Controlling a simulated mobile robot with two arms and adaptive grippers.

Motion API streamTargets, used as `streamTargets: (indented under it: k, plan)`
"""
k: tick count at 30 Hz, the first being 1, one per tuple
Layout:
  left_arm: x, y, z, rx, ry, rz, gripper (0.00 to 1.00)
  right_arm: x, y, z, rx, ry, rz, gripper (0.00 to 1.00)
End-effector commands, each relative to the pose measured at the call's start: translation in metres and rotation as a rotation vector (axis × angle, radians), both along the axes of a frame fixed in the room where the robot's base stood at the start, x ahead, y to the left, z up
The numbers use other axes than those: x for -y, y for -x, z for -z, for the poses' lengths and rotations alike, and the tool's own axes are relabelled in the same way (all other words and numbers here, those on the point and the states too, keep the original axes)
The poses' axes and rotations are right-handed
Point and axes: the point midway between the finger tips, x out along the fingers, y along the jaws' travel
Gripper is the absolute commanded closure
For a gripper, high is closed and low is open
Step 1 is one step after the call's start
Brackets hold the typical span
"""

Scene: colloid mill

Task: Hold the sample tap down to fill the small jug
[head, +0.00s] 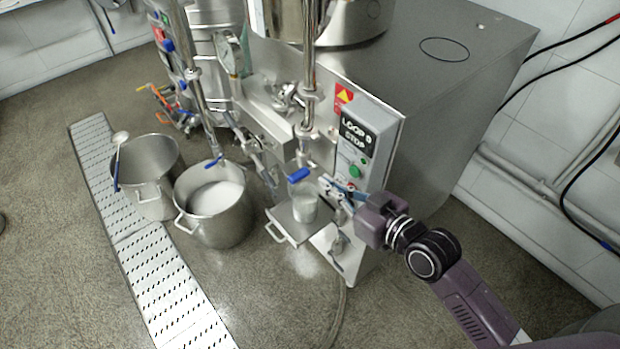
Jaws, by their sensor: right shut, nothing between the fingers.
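The small jug (304,204) is clear and stands on a small metal shelf (284,226) at the front of the mill. The sample tap, with a blue lever (298,175), is just above the jug. My right gripper (326,182) is shut and empty, with its fingertips close to the right of the blue lever and above the jug's right side. I cannot tell whether the fingertips touch the lever. The level inside the jug is hard to make out. My left gripper is not in view.
A pot of white liquid (214,205) and another pot with a ladle (148,170) stand on the floor to the left. A control panel (365,145) with a green button is just behind my right gripper. A perforated drain cover (165,275) crosses the open floor.

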Motion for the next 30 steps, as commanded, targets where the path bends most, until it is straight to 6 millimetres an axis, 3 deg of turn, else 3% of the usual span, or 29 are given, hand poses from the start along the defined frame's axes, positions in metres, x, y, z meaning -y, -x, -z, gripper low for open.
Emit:
streamTargets:
  k: [14,30]
  plan:
    - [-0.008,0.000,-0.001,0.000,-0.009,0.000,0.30,-0.005,-0.006,0.000,0.001,-0.004,0.000,1.00]
    - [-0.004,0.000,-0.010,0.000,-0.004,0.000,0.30,-0.060,-0.081,0.024,0.000,-0.002,-0.002,1.00]
